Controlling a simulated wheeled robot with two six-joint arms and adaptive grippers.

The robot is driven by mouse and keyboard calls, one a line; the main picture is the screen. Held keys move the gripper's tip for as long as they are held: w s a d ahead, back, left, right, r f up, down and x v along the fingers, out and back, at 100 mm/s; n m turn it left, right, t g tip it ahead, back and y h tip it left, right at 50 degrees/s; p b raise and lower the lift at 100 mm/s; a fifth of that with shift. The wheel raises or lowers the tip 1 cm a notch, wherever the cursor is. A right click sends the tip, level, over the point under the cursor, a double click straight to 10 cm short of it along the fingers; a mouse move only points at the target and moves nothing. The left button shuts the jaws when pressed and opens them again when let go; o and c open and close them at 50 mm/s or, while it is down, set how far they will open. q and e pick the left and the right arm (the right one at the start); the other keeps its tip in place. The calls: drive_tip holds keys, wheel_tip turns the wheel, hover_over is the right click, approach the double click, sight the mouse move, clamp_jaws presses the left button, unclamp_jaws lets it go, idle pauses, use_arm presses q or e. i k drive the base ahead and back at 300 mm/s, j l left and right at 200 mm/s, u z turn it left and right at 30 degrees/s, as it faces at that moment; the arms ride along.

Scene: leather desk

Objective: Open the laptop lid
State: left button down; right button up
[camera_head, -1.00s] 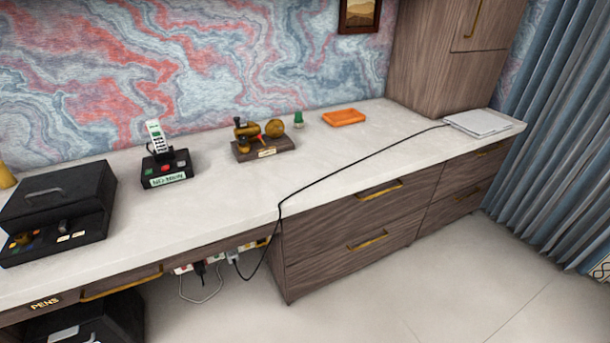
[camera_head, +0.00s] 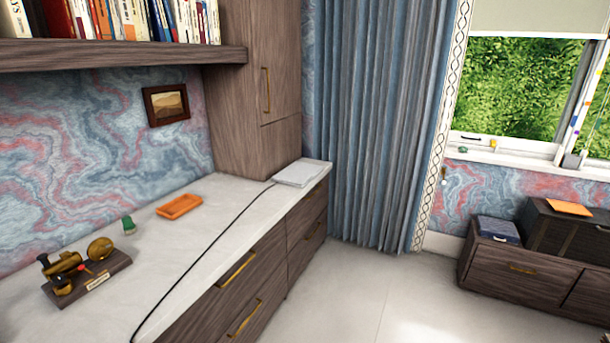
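A closed, thin, pale grey laptop (camera_head: 299,172) lies flat at the far right end of the white counter, beside the wooden cabinet. A black cable (camera_head: 207,251) runs along the counter to it. Neither of my grippers is in view, and no part of my arms shows.
The white counter (camera_head: 225,215) holds an orange tray (camera_head: 179,206), a green object (camera_head: 128,225) and a brass device on a wooden base (camera_head: 84,277). A tall cabinet (camera_head: 252,110) stands behind the laptop, curtains (camera_head: 375,120) to its right. The floor (camera_head: 365,300) in front is clear.

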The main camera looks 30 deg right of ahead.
sight(299, 173)
drive_tip(key=i+l, duration=0.25)
drive_tip(key=l, duration=0.2)
drive_tip(key=i+l+u, duration=0.1)
drive_tip(key=l, duration=0.3)
drive_tip(key=i+l, duration=0.55)
drive_tip(key=l, duration=0.35)
drive_tip(key=i+l+u, duration=0.1)
drive_tip(key=l, duration=0.3)
drive_tip(key=i+l, duration=0.3)
drive_tip(key=l, duration=0.2)
drive_tip(key=i+l, duration=0.25)
drive_tip(key=l, duration=0.2)
drive_tip(key=i+l+u, duration=0.1)
drive_tip(key=l, duration=0.35)
drive_tip(key=i, duration=0.1)
